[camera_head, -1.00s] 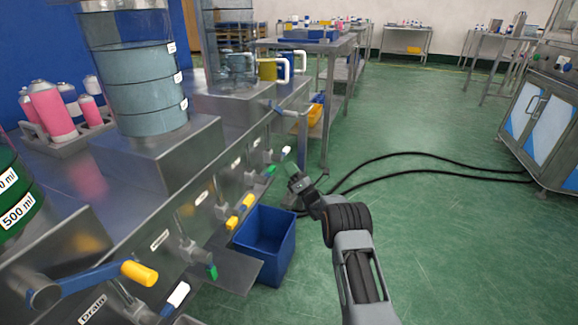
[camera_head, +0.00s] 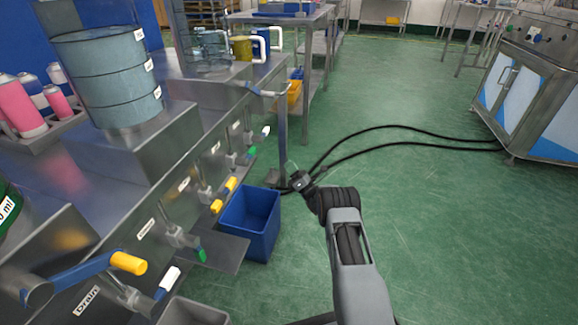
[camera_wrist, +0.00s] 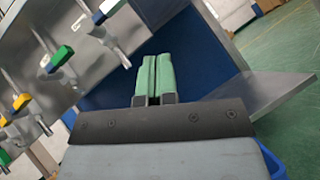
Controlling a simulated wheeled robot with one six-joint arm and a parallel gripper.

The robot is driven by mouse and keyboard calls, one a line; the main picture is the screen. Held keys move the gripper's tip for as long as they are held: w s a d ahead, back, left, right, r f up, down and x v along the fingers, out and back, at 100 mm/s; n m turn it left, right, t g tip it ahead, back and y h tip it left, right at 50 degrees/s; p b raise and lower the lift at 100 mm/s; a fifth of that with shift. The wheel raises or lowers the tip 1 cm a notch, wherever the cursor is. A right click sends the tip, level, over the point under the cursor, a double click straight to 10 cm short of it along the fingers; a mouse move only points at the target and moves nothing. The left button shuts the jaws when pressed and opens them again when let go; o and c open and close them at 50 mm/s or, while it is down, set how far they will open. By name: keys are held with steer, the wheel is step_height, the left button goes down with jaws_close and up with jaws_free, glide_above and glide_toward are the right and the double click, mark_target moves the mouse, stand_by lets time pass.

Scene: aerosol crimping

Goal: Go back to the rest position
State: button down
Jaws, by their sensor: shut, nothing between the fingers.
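My gripper (camera_wrist: 154,78) shows in the wrist view with its two green fingers together and nothing between them. In the head view my gripper (camera_head: 291,172) is small, at the end of my arm, over the floor just right of the metal bench. It is above and to the right of the blue bin (camera_head: 252,221) in the picture, apart from the valve handles. The fingertips are too small in the head view to make out clearly.
The metal bench (camera_head: 130,151) on the left carries a large clear tank, pink cans (camera_head: 22,106) and several coloured valve handles along its front. Black cables (camera_head: 400,128) run across the green floor to a metal cabinet (camera_head: 535,95).

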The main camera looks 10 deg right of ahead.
steer(key=w+r+m+g+h+p, duration=0.15)
steer(key=r+m+h+p, duration=0.4)
steer(key=r, duration=0.75)
steer(key=w+r+m+h+p, duration=0.2)
steer(key=r+m+h+p, duration=0.35)
steer(key=r, duration=0.65)
steer(key=s+r+m+g+h+p, duration=0.2)
steer(key=s+r+m+p, duration=0.1)
steer(key=r+m+p, duration=0.3)
steer(key=s+r+m+g+h+p, duration=0.1)
steer(key=s+r+m+g+p, duration=0.15)
steer(key=r+p, duration=0.45)
steer(key=s+r+m+g+h+p, duration=0.1)
steer(key=s+r+m+g+p, duration=0.3)
steer(key=s+r+m+p, duration=0.65)
steer(key=s+a+r+m+g+p, duration=0.1)
steer(key=s+r+m+g+p, duration=0.1)
steer(key=s, duration=1.2)
steer(key=s+a+r+m+g+p, duration=0.2)
steer(key=s+g, duration=0.3)
steer(key=s, duration=0.9)
steer(key=shift+r+m+y+p, duration=0.3)
steer(key=shift+r+m+p, duration=0.3)
steer(key=shift+r+p, duration=0.25)
steer(key=shift+a, duration=0.1)
